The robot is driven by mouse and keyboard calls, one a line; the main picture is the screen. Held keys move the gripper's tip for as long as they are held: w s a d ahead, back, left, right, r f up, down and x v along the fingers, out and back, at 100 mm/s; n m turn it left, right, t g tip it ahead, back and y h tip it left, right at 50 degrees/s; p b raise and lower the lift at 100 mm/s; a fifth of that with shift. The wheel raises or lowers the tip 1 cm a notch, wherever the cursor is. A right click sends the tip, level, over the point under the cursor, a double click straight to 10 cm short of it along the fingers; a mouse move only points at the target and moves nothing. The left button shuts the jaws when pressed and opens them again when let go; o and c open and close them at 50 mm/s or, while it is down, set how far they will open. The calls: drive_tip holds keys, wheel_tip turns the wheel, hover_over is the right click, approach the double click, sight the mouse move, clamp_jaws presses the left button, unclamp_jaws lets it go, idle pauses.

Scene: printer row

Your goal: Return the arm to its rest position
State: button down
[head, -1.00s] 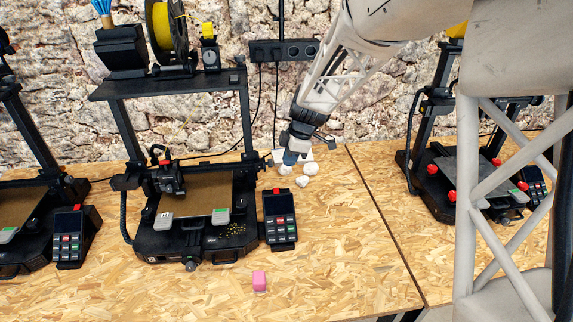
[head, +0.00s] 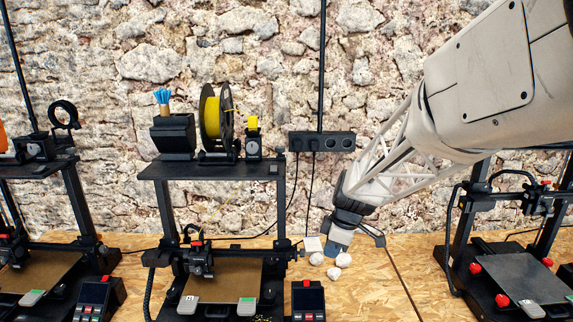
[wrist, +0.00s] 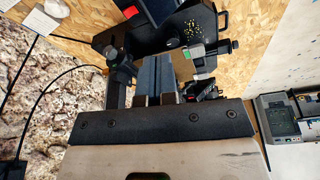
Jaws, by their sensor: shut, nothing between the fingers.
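My gripper (head: 338,243) is in the head view, right of the middle printer and in front of the stone wall. It points down above the back of the table. In the wrist view its two blue-grey fingers (wrist: 157,75) lie side by side, shut, with nothing seen between them. White crumpled pieces (head: 338,266) lie on the table just below and beside the gripper in the head view. Whether the fingertips touch anything there is hard to tell, but they look apart from it.
The middle printer (head: 225,168) stands left of my gripper, with a yellow spool (head: 211,117) on top. Another printer (head: 515,280) stands at the right. A power strip (head: 322,141) hangs on the wall. Bare table (head: 375,295) shows between the printers.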

drive_tip(key=s+d+r+m+h, duration=0.1)
drive_tip(key=s+m, duration=0.4)
drive_tip(key=s, duration=0.5)
drive_tip(key=s+d+r+m+t+h, duration=0.1)
drive_tip(key=s+d+r+m, duration=0.2)
drive_tip(key=s, duration=0.7)
drive_tip(key=s+d+r+m+h, duration=0.1)
drive_tip(key=s+d+r+m, duration=0.1)
drive_tip(key=s+r+m, duration=0.2)
drive_tip(key=s+m, duration=0.3)
drive_tip(key=s, duration=0.4)
drive_tip(key=shift+r+m+t, duration=0.25)
drive_tip(key=shift+m+t, duration=0.05)
drive_tip(key=shift+t, duration=0.1)
